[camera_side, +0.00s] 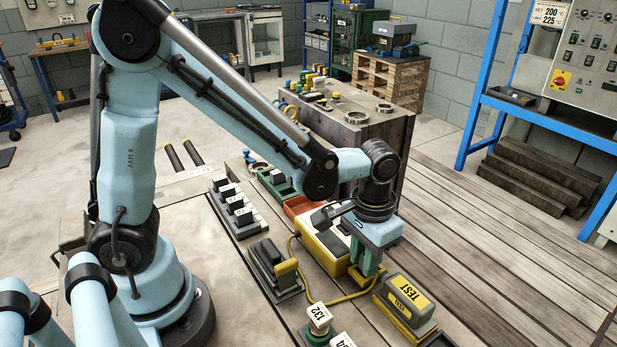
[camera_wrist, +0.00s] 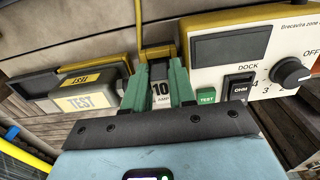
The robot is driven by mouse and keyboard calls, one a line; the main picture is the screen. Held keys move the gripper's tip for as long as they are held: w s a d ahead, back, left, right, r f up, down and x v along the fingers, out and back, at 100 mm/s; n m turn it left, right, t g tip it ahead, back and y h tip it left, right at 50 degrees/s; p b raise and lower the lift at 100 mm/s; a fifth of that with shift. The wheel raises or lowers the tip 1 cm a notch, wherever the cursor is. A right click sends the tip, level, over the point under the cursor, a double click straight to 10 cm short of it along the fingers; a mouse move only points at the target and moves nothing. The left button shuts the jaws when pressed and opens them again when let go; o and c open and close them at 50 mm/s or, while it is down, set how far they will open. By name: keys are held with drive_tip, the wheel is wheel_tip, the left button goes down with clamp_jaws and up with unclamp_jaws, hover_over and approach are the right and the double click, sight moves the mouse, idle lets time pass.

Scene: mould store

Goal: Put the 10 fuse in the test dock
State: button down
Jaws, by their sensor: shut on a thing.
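In the wrist view a fuse marked 10 (camera_wrist: 160,89), with a white label, sits between the two green fingers of my gripper (camera_wrist: 160,92), which is shut on it. In the side view my gripper (camera_side: 367,264) points down between the yellow-edged meter and the box marked TEST. The fuse cannot be made out there. The box marked TEST (camera_side: 406,294) is grey and yellow and stands just right of the gripper, apart from it. It also shows in the wrist view (camera_wrist: 85,101), left of the fingers. I cannot tell whether the fuse touches anything below.
The meter (camera_side: 322,238) stands behind and left of the gripper; its knob (camera_wrist: 290,71) shows in the wrist view. A yellow cable (camera_side: 335,300) crosses the bench.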

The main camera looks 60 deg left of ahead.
drive_tip(key=shift+f, duration=0.2)
drive_tip(key=c, duration=0.8)
unclamp_jaws()
drive_tip(key=shift+c, duration=0.2)
drive_tip(key=shift+r, duration=0.1)
drive_tip(key=shift+r, duration=3.7)
drive_tip(key=s+a+r+t, duration=0.3)
drive_tip(key=s+a+t, duration=0.1)
drive_tip(key=a+t, duration=0.3)
drive_tip(key=shift+s+a, duration=0.2)
drive_tip(key=shift+a, duration=1.2)
